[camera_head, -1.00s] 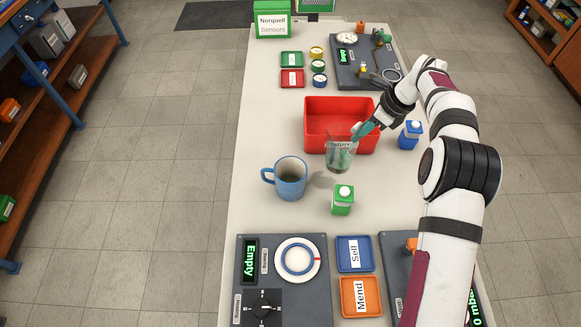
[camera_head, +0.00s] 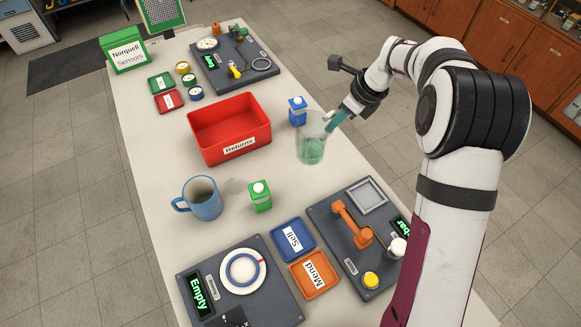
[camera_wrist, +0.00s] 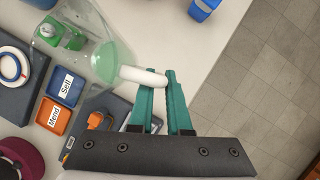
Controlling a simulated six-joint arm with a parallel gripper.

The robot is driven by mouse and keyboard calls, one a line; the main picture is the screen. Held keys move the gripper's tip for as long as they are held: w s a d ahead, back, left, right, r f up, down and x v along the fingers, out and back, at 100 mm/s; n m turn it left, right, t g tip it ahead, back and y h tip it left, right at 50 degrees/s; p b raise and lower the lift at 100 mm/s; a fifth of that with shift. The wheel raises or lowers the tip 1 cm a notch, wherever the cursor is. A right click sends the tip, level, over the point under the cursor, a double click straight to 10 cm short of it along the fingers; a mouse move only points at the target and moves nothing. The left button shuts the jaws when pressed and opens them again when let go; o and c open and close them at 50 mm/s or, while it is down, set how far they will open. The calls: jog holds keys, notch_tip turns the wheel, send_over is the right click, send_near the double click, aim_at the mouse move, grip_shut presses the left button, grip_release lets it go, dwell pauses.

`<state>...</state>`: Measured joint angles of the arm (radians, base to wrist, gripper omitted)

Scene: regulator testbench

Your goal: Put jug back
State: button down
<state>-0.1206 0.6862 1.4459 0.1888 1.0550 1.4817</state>
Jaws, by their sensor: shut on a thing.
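The jug (camera_head: 311,150) is clear with green-tinted liquid in its lower part. My gripper (camera_head: 337,118) is shut on it at its right side in the head view. In the wrist view the jug (camera_wrist: 85,55) is at the upper left, and the teal fingers of my gripper (camera_wrist: 166,84) are closed around its white handle (camera_wrist: 145,77). The jug looks roughly upright and held above the table; its exact height is hard to tell.
A red Returns bin (camera_head: 230,128) and a blue carton (camera_head: 297,111) stand left of the jug. A blue mug (camera_head: 203,199) and green carton (camera_head: 260,196) stand nearer.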

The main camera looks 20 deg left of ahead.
jog(key=s+d+r+m+t, duration=0.1)
jog(key=s+d+m, duration=0.15)
jog(key=d, duration=0.45)
jog(key=shift+w+a+f, duration=0.5)
jog(key=shift+a+f, duration=1.3)
jog(key=shift+w+a+f, duration=0.45)
jog(key=shift+a+f, duration=1.4)
jog(key=shift+w+a+f, duration=0.5)
jog(key=shift+a+f, duration=1.3)
jog(key=c, duration=0.9)
grip_release()
jog(key=shift+f, duration=0.15)
jog(key=shift+o, duration=0.2)
